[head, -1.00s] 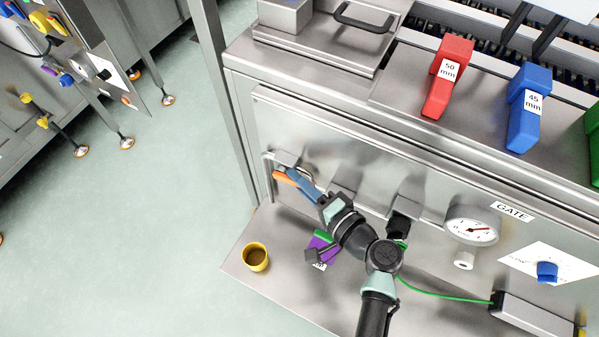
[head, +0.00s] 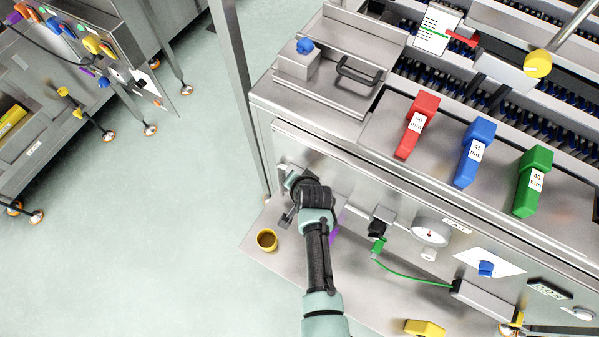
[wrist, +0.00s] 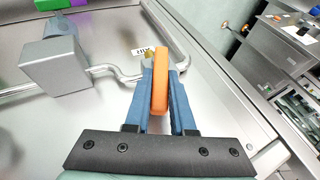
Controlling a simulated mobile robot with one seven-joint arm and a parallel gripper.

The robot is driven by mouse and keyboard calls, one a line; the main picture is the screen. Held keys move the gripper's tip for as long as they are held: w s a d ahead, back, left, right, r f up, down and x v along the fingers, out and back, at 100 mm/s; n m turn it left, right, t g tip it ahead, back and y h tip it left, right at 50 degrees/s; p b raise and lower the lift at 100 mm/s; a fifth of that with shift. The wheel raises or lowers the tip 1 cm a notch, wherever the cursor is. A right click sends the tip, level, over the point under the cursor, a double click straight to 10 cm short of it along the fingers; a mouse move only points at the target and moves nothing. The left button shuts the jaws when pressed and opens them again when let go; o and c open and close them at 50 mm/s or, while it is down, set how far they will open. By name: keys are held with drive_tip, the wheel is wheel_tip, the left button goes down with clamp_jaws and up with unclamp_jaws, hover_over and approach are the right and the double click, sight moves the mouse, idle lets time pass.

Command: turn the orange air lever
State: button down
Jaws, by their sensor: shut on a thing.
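The orange air lever (wrist: 160,72) shows in the wrist view, standing lengthwise between the two blue fingers of my gripper (wrist: 162,95). The fingers are shut on it from both sides. A label that seems to read AIR sits just behind the lever, by a bent metal pipe. In the head view my gripper (head: 291,180) is at the left end of the machine's front panel, and my wrist hides the lever there.
A grey block (wrist: 55,65) on the pipe is close to the left of my fingers. A gauge (head: 431,231) and a blue knob (head: 486,268) are farther right. Open floor lies left.

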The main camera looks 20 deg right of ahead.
drive_tip(key=shift+w+a+r+n+g+h, duration=0.15)
drive_tip(key=shift+w+a+g+h, duration=0.15)
drive_tip(key=shift+g, duration=0.2)
drive_tip(key=shift+w+a+r+n+g+h, duration=0.15)
drive_tip(key=shift+w+g+h, duration=0.1)
drive_tip(key=shift+g+h, duration=0.2)
drive_tip(key=shift+w+a+f+g+h+b, duration=0.1)
drive_tip(key=shift+w+a+g+h+b, duration=0.2)
drive_tip(key=shift+g+h+b, duration=0.5)
drive_tip(key=shift+g, duration=0.35)
drive_tip(key=c, duration=0.8)
unclamp_jaws()
drive_tip(key=shift+o, duration=0.2)
drive_tip(key=p+v, duration=0.1)
drive_tip(key=v, duration=1.2)
drive_tip(key=shift+d, duration=0.15)
